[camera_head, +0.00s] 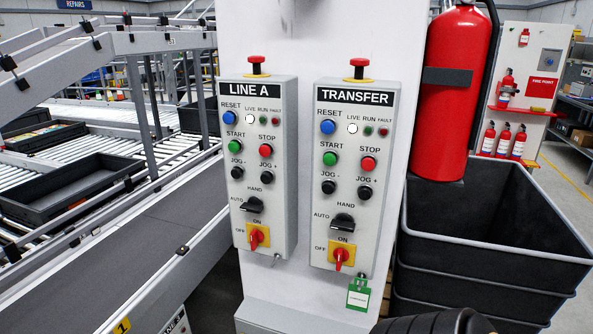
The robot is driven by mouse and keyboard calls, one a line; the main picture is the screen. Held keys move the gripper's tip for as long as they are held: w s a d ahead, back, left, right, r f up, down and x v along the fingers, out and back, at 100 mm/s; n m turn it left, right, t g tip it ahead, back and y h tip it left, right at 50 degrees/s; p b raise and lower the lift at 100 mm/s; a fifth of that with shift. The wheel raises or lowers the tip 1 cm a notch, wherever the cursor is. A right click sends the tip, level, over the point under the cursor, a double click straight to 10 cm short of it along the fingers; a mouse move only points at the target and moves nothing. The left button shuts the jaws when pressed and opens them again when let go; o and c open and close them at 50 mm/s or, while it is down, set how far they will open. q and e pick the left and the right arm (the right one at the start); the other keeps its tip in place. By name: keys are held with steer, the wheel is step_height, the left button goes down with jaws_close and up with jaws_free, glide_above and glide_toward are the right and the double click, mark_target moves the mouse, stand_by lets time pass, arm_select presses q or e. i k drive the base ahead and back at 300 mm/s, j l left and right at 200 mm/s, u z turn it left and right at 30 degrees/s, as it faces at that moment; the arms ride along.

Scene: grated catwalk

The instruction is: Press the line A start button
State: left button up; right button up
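The LINE A control box (265,185) is mounted on the left side of a white column, upright and facing me. Its green START button (237,146) is at the left, below the blue RESET button (233,117) and left of the red STOP button (266,149). A red mushroom button (257,62) sits on top of the box. The white LIVE lamp (251,118) looks lit. The selector knob (252,204) and red switch (257,237) are lower down. Neither of my grippers is in view, and nothing touches the START button.
The similar TRANSFER box (350,225) is beside it on the right, with its own green button (330,159) and a green tag (358,297). A red extinguisher (455,90) and black bins (490,255) stand right. Conveyor rails (160,240) lie left. A dark rounded part shows bottom right.

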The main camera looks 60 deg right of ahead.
mark_target(233, 146)
steer(key=z, duration=0.4)
steer(key=l+z, duration=0.1)
steer(key=z, duration=0.75)
steer(key=i+z, duration=0.1)
steer(key=z, duration=0.3)
